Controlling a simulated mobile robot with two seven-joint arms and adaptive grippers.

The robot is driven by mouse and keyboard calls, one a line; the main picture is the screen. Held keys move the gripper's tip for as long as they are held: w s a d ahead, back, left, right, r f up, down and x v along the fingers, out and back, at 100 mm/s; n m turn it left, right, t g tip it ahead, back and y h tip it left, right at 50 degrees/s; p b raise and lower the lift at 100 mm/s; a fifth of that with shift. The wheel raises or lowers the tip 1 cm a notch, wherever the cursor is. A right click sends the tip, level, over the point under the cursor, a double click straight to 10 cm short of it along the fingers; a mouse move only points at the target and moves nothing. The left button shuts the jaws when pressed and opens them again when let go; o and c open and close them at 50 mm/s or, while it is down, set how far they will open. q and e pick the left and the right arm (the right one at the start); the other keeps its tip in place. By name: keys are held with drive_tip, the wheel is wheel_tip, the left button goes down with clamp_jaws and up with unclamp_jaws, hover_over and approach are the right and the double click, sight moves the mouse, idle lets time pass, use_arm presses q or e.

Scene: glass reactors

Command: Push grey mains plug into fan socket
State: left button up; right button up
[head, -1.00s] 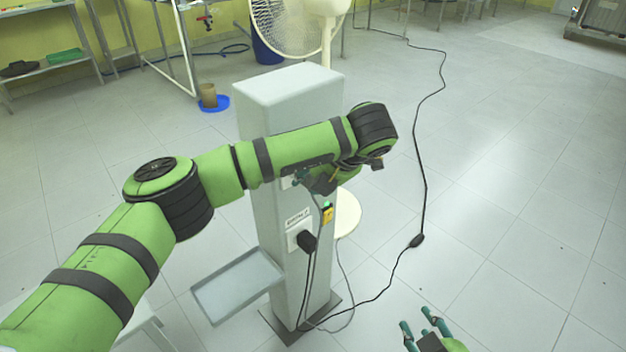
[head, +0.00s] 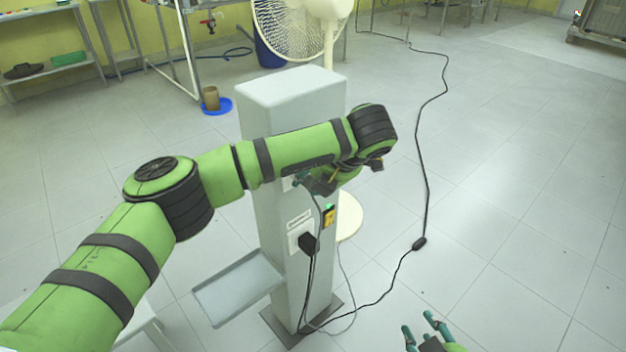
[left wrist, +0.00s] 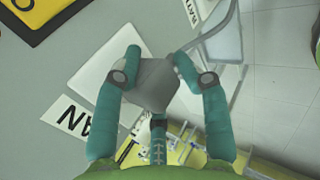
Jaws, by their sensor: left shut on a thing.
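In the left wrist view my left gripper (left wrist: 156,68) is shut on the grey mains plug (left wrist: 150,88), with a finger on each side. Its grey cable runs to the upper right. The plug lies over a white socket plate (left wrist: 95,72) beside a label ending in "AN" (left wrist: 72,120). The plug hides its pins and the socket holes, so I cannot tell whether it is inserted. In the head view my left gripper (head: 318,183) is at the upper front of the grey pillar (head: 270,215); the fan socket is mostly hidden there. My right gripper (head: 428,328) is open and empty.
A black plug (head: 308,242) sits in a lower socket on the pillar. A yellow device (head: 328,217) with a green light is beside it. A grey tray (head: 238,288) juts out left. A black cable (head: 427,190) crosses the floor. A white fan (head: 300,25) stands behind.

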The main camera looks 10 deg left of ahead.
use_arm(q)
drive_tip(key=shift+w+a+r, duration=0.35)
drive_tip(key=shift+a, duration=0.15)
idle(0.6)
drive_tip(key=o, duration=1.3)
drive_tip(key=shift+o, duration=0.5)
drive_tip(key=shift+a+f, duration=0.1)
drive_tip(key=shift+f, duration=0.05)
drive_tip(key=shift+f, duration=0.1)
drive_tip(key=shift+s+d, duration=0.35)
drive_tip(key=shift+d, duration=0.1)
drive_tip(key=s+d, duration=0.5)
drive_tip(key=d, duration=0.1)
drive_tip(key=shift+s+d, duration=0.15)
drive_tip(key=shift+d, duration=0.05)
drive_tip(key=shift+f, duration=0.1)
